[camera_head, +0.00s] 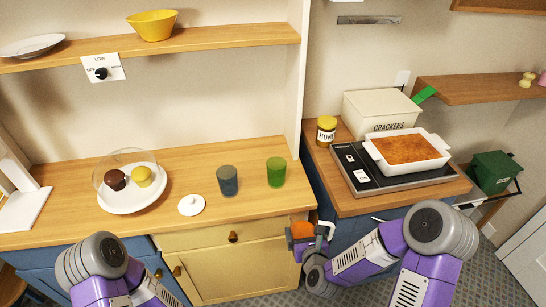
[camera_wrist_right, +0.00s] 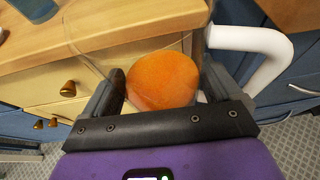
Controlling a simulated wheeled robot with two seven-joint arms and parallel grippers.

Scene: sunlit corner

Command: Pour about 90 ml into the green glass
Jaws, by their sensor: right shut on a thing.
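The green glass (camera_head: 276,172) stands upright on the wooden counter near its right end; I cannot make out any liquid in it. My right gripper (camera_head: 303,246) is low in front of the counter's right end, below the glass. It is shut on a clear jug with orange liquid (camera_wrist_right: 162,80) and a white handle (camera_wrist_right: 255,40). The orange also shows in the head view (camera_head: 301,229), and the jug's clear walls are hard to make out. My left arm shows at the lower left, but its gripper is not in view.
A blue-grey glass (camera_head: 227,180) stands left of the green one, with a white lid (camera_head: 192,205) in front. A domed plate (camera_head: 134,201) with two round items is further left. On the right are a honey jar (camera_head: 326,131) and a baking dish (camera_head: 408,150) on a hob.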

